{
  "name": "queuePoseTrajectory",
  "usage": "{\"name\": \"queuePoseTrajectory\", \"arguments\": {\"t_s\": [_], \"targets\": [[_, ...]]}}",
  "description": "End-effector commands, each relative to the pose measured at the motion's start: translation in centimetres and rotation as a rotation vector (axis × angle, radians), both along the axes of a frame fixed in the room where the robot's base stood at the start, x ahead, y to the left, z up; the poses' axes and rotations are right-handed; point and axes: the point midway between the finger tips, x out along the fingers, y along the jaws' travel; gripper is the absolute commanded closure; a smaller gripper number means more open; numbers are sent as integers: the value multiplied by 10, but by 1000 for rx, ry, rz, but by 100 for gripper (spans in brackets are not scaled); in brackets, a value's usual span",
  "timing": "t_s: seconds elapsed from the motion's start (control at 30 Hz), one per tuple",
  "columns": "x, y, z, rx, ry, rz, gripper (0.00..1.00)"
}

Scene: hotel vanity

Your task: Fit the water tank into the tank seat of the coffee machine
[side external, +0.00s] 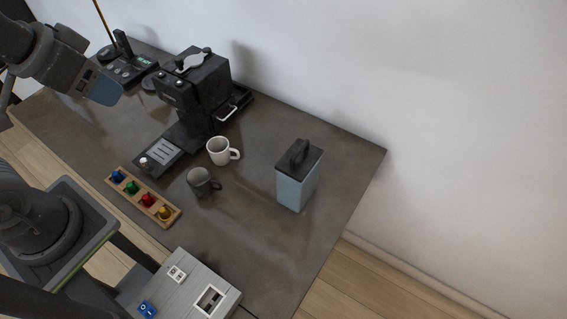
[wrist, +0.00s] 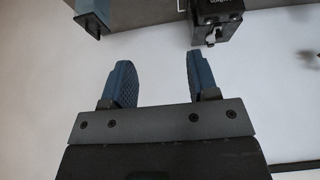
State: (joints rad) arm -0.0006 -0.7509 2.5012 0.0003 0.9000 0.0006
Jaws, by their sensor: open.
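The water tank (side external: 296,190), a light blue box with a dark lid and a raised handle, stands upright on the right part of the counter. The black coffee machine (side external: 195,85) stands toward the back. A low black tray-like part with a light bar (side external: 234,105) sits at its right side and looks like the tank seat; nothing stands in it. My gripper (side external: 106,91) is in the air at the upper left, well away from the tank. In the wrist view its two blue fingers (wrist: 161,80) are apart with nothing between them.
A white mug (side external: 218,152) and a dark mug (side external: 200,183) stand between machine and tank. A wooden rack of coloured capsules (side external: 143,197) and a grey panel box (side external: 190,282) lie nearer. A black device (side external: 128,68) stands back left. The wall (side external: 440,100) runs behind.

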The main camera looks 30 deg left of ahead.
Motion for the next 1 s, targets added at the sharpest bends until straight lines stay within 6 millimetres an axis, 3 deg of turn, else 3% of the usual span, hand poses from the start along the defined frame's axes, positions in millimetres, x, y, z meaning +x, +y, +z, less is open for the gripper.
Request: {"name": "queuePoseTrajectory", "arguments": {"t_s": [0.13, 0.37, 0.47, 0.57, 0.77, 0.87, 1.0], "targets": [[0, 0, 0, 0, 0, 0, 59], [1, 0, 0, 7, 2, -11, 59], [7, -3, -3, 73, 17, -101, 59], [22, -9, -10, 233, 45, -321, 59], [69, -49, -35, 722, 95, -1029, 59], [90, -84, -51, 979, 98, -1406, 59], [109, -143, -79, 1342, 76, -1910, 59]]}}
